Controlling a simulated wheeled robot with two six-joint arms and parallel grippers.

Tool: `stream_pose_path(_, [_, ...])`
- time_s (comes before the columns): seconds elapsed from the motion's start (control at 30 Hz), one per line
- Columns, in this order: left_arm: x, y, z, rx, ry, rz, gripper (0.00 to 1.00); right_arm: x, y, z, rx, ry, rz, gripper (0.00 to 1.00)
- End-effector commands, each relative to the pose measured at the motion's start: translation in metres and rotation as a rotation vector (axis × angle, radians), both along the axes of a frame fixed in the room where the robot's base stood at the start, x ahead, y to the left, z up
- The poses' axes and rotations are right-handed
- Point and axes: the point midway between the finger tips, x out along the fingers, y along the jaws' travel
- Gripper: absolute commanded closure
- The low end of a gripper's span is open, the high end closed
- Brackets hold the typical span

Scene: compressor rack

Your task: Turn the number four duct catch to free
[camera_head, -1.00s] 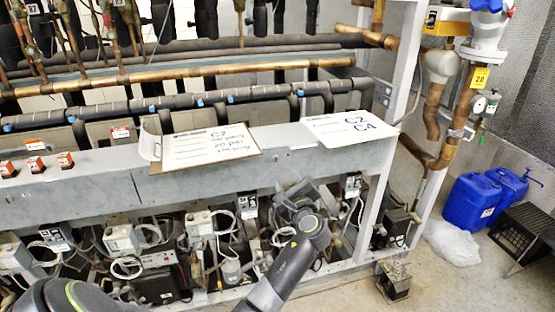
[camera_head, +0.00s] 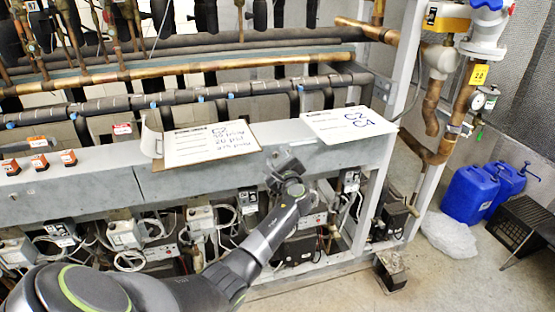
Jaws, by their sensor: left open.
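A long grey metal duct (camera_head: 90,190) runs across the rack front. Three small orange pieces (camera_head: 39,162) sit on its left end; I cannot tell whether they are catches. I cannot make out a catch numbered four. My left arm reaches in from the lower left. Its dark gripper (camera_head: 284,168) is open and empty in front of the duct's right part, below the two papers. Its fingers are small and partly hidden by its own wrist. I cannot tell whether it touches the duct. My right gripper is out of view.
Wired control boxes (camera_head: 128,233) crowd the space beneath. A grey post (camera_head: 405,65) and copper pipes (camera_head: 438,100) stand at right. Blue canisters (camera_head: 468,195) sit on the open floor.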

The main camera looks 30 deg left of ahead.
Motion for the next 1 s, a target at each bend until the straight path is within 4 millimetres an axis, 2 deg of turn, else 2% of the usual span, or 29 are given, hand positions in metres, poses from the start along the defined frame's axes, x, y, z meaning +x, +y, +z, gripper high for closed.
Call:
stream_pose_path(0.1, [0.000, 0.000, 0.000, 0.000, 0.000, 0.000, 0.61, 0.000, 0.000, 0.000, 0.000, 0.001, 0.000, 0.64])
stream_pose_path(0.4, [0.000, 0.000, 0.000, 0.000, 0.000, 0.000, 1.00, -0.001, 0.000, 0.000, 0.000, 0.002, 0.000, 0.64])
stream_pose_path(0.73, [0.000, 0.000, -0.002, -0.025, -0.031, -0.001, 1.00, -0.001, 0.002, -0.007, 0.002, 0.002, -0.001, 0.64])
stream_pose_path(1.0, [0.000, 0.000, -0.005, -0.131, -0.155, 0.000, 1.00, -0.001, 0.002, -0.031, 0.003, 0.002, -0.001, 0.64])
